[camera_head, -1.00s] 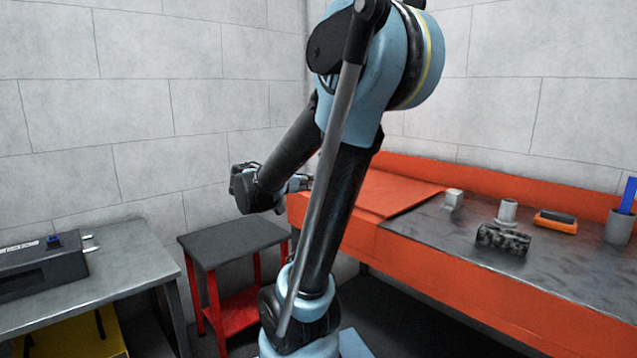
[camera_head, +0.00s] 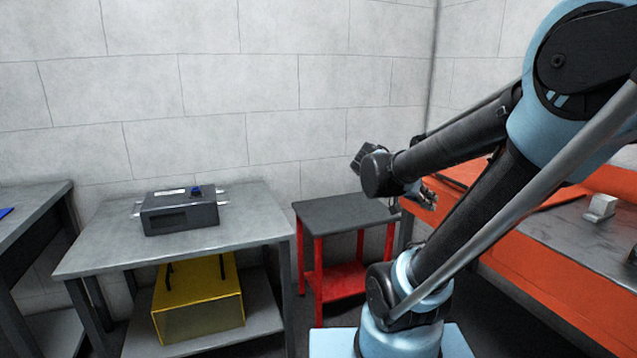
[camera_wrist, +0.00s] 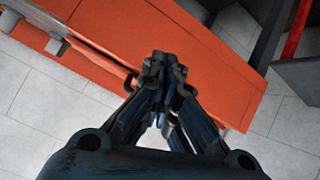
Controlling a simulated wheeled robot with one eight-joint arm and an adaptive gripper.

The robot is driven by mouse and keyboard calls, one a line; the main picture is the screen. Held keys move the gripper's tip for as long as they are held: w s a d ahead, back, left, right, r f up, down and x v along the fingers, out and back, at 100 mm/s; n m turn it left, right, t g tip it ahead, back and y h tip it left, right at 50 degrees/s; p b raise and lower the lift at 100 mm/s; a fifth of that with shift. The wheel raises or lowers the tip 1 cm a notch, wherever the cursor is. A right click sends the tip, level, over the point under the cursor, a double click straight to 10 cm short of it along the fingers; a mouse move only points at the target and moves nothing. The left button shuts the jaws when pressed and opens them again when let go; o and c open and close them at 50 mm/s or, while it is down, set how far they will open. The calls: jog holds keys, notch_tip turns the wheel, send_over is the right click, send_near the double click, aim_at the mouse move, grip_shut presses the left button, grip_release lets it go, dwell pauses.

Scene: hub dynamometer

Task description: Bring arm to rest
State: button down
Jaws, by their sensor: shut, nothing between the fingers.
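My arm rises from its base at the lower right of the head view, bends at a high elbow and reaches back down to the left. My gripper (camera_head: 427,196) hangs at its end, in front of the orange bench and just right of the small red-legged stand. In the wrist view my gripper (camera_wrist: 165,65) has its fingertips together, with nothing between them. The orange bench (camera_wrist: 170,45) lies behind the fingers there. I cannot tell the gap between them.
A grey table (camera_head: 90,255) carries a dark box device (camera_head: 180,218); a yellow case (camera_head: 198,305) is on its lower shelf. A red-legged stand (camera_head: 345,213) has an empty dark top. The orange bench (camera_head: 545,285) holds a small light block (camera_head: 600,207). Another table (camera_head: 35,210) is at far left.

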jog(key=s+a+f+n+g+y, duration=0.1)
jog(key=s+a+f+n+y, duration=0.9)
jog(key=a, duration=0.4)
jog(key=shift+s+a+f+y, duration=0.15)
jog(key=shift+s+f+y, duration=0.15)
jog(key=shift+s+f, duration=0.65)
jog(key=shift+w+f, duration=0.3)
